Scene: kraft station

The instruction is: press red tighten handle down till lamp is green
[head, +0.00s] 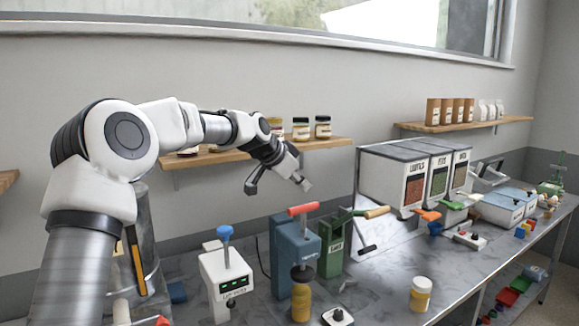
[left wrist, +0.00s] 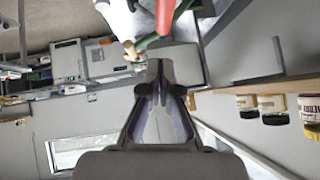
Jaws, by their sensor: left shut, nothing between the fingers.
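The red handle (head: 304,209) sticks out at the top of a blue machine (head: 288,252) on the bench. It is raised, roughly level. A jar with a dark lid (head: 301,294) stands at the machine's front, under its head. My left gripper (head: 305,185) is shut and empty, just above the red handle in the head view, with a gap between them. In the left wrist view the red handle (left wrist: 165,14) shows at the top edge, beyond the fingertips (left wrist: 173,62). I cannot make out a lamp on the blue machine. My right gripper is not in view.
A white box (head: 226,283) with a blue-topped lever and green lights stands left of the machine. A green press (head: 331,249) with an orange-tipped lever stands close on its right. A wooden shelf (head: 325,143) with jars is behind. A loose jar (head: 420,294) stands front right.

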